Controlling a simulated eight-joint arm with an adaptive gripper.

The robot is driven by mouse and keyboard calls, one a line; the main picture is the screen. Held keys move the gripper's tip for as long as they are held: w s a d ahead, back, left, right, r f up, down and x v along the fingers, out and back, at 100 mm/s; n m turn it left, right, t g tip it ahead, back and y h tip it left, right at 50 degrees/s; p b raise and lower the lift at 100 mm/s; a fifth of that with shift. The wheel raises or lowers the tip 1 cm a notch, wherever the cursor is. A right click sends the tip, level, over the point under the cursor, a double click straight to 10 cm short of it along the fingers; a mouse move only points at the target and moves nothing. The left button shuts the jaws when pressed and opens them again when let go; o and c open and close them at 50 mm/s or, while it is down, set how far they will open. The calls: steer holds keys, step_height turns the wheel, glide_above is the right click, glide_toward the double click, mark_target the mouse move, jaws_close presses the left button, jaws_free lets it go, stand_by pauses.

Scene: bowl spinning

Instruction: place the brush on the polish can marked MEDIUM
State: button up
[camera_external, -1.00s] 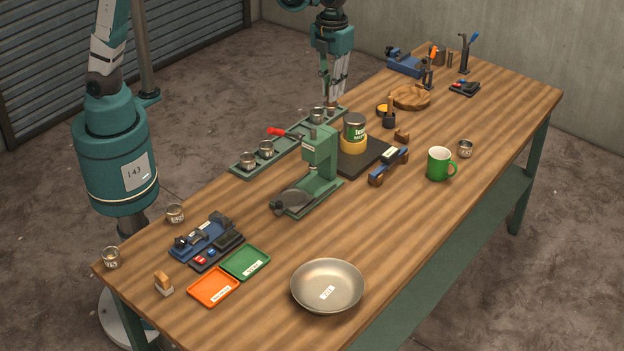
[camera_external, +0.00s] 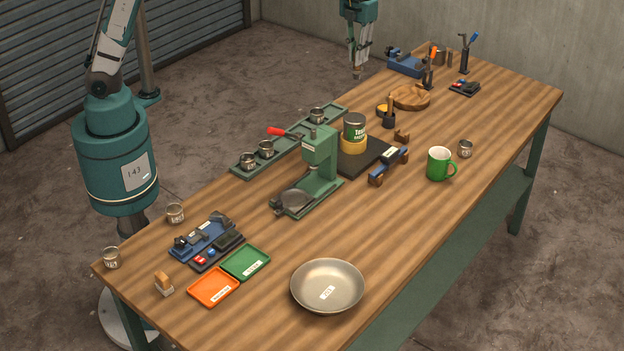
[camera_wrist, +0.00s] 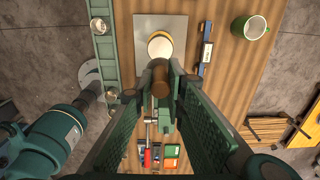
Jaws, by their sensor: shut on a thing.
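Three small metal cans stand on a long green rack: a near can (camera_external: 247,161), a middle can (camera_external: 266,149) and a far can (camera_external: 317,115). Two also show in the wrist view, an upper can (camera_wrist: 98,26) and a lower can (camera_wrist: 112,95). I cannot read which can is marked MEDIUM.
A green press (camera_external: 318,165) with a red handle stands beside the rack. A labelled tin (camera_external: 354,127) stands on a yellow ring over a dark mat. A green mug (camera_external: 439,163) and steel bowl (camera_external: 327,271) are farther right.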

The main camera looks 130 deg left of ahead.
mark_target(356, 79)
steer(key=shift+d+f, duration=0.1)
steer(key=shift+f, duration=2.4)
steer(key=shift+w, duration=0.1)
steer(key=shift+f, duration=2.9)
steer(key=shift+f+p, duration=0.35)
steer(key=shift+f, duration=1.75)
steer(key=shift+f, duration=0.15)
steer(key=o, duration=0.9)
steer(key=shift+r, duration=0.2)
